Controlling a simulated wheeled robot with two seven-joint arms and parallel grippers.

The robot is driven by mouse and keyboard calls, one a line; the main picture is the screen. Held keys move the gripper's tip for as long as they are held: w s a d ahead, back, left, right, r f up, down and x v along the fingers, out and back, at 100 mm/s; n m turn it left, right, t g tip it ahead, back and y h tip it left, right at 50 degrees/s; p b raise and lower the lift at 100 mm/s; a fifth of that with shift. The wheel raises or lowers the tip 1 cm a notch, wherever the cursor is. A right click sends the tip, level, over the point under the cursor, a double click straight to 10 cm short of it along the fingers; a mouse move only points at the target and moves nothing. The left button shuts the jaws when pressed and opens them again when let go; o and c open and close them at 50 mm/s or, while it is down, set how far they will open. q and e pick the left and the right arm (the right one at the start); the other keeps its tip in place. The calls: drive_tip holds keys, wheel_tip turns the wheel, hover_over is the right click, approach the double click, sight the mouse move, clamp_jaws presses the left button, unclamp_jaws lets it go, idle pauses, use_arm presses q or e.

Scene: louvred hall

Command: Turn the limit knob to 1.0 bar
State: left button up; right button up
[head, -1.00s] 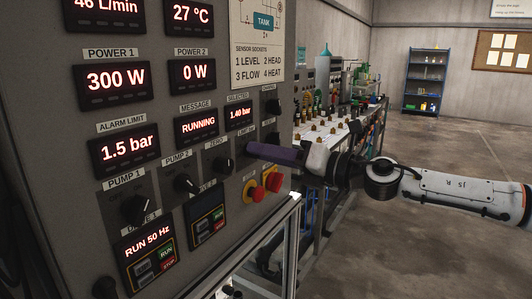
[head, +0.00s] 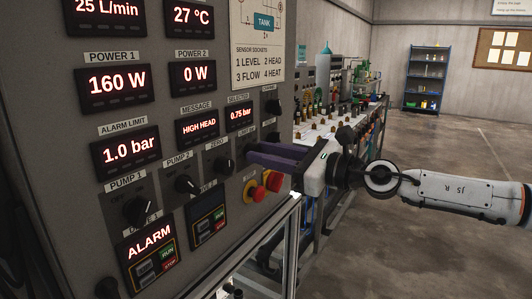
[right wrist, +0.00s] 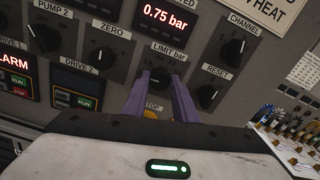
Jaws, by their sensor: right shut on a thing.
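The alarm limit display (head: 125,150) on the grey panel reads 1.0 bar in the head view. The limit knob (right wrist: 160,77) is dark and sits under its LIMIT bar label in the right wrist view. In the head view my right gripper hides it. My right gripper (head: 250,152) reaches the panel from the right, its two purple fingers shut on the knob, one on each side. The fingers also show in the right wrist view (right wrist: 160,84). My left gripper is out of view.
The message display (head: 198,127) reads HIGH HEAD and the drive display (head: 150,240) shows ALARM. The selected display (head: 240,114) reads 0.75 bar. The reset knob (right wrist: 207,96) is close beside the fingers. A red stop button (head: 273,181) sits just below them.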

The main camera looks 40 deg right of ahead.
drive_tip(key=shift+f+n, duration=0.1)
drive_tip(key=shift+n, duration=0.5)
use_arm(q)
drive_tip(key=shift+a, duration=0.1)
use_arm(e)
drive_tip(key=o, duration=1)
drive_tip(key=shift+o, duration=0.2)
use_arm(q)
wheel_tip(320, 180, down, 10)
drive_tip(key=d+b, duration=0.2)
drive_tip(key=b, duration=1.5)
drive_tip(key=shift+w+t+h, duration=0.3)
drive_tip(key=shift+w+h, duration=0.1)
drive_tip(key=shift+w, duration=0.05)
use_arm(e)
drive_tip(key=v, duration=1)
drive_tip(key=shift+s, duration=0.2)
